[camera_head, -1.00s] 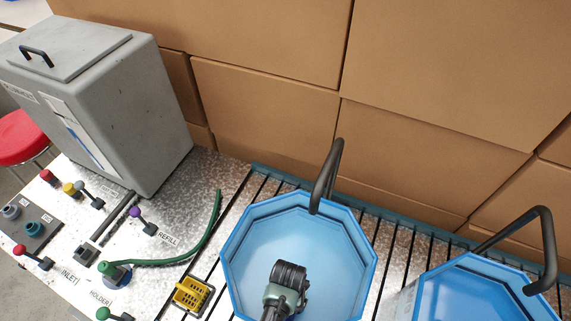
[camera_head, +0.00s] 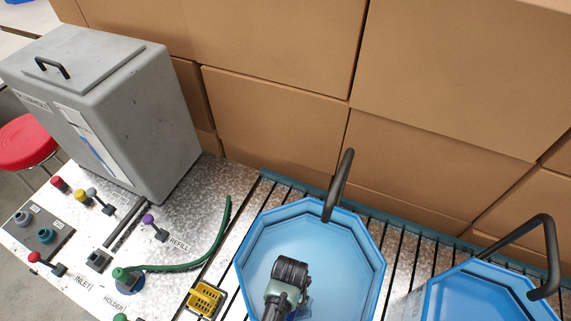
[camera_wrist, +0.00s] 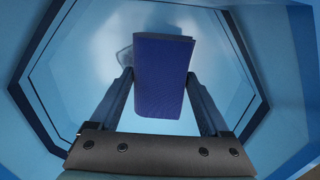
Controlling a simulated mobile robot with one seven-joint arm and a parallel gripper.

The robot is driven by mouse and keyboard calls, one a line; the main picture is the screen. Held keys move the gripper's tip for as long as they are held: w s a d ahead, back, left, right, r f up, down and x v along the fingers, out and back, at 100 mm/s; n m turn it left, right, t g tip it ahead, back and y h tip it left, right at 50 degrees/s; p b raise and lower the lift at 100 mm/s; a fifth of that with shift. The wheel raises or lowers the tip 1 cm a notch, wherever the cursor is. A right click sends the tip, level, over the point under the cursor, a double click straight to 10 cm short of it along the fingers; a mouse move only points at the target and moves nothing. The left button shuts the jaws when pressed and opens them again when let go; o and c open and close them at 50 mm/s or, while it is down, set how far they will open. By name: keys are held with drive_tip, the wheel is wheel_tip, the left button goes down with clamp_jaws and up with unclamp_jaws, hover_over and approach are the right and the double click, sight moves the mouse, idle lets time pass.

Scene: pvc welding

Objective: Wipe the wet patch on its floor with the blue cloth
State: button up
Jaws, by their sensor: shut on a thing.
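The blue cloth (camera_wrist: 162,75), a dark blue folded block, is held between the two fingers of my gripper (camera_wrist: 160,88) in the wrist view. My gripper is shut on it and points down inside the left blue tub (camera_head: 376,262). The tub's wall also shows in the wrist view (camera_wrist: 285,60). A faint, pale-edged wet patch (camera_wrist: 125,56) shows on the tub floor, at the cloth's upper left and partly hidden behind it. I cannot tell whether the cloth touches the floor.
A second blue tub (camera_head: 480,290) stands to the right. A yellow basket (camera_head: 205,299), a green hose (camera_head: 195,264), coloured levers and a grey box (camera_head: 140,120) lie left. Stacked cartons (camera_head: 275,125) close off the back.

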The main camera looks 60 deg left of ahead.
drive_tip(key=shift+r+p, duration=1.6)
drive_tip(key=shift+r, duration=0.5)
